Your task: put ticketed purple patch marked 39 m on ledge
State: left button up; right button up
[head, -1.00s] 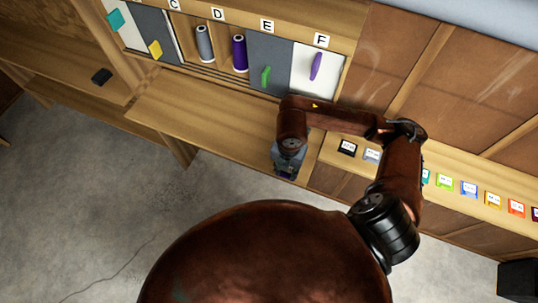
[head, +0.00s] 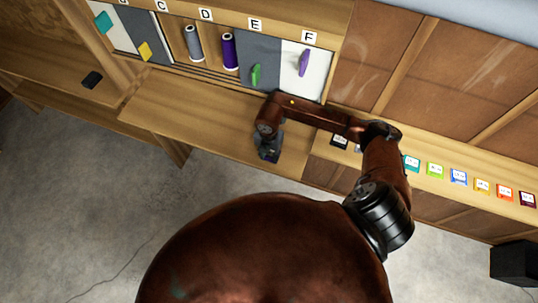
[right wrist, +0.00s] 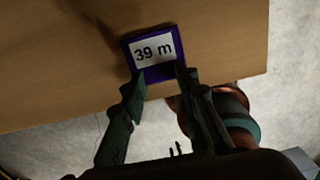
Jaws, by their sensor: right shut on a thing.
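The purple patch (right wrist: 160,74) shows in the right wrist view with a white ticket reading "39 m". My right gripper (right wrist: 156,82) is shut on its near edge; the gripper also shows in the head view (head: 268,153), low at the end of my right arm. In the wrist view the patch is over the wooden ledge (right wrist: 60,75), close to its front edge; I cannot tell whether it touches. In the head view the ledge (head: 190,108) runs below the lettered wall bays, and the patch is mostly hidden by the gripper. My left gripper is out of view.
Lettered bays hold purple (head: 229,52) and grey (head: 194,43) thread spools and coloured pieces. Several ticketed patches, one blue (head: 459,177), line the right-hand shelf. A black object (head: 92,80) lies at the left. The ledge left of my gripper is clear.

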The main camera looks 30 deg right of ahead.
aim_at(269, 158)
jog(key=shift+f, duration=0.1)
jog(key=shift+f, duration=0.15)
jog(key=o, duration=0.7)
notch_tip(269, 158, up, 8)
jog(key=p, duration=0.5)
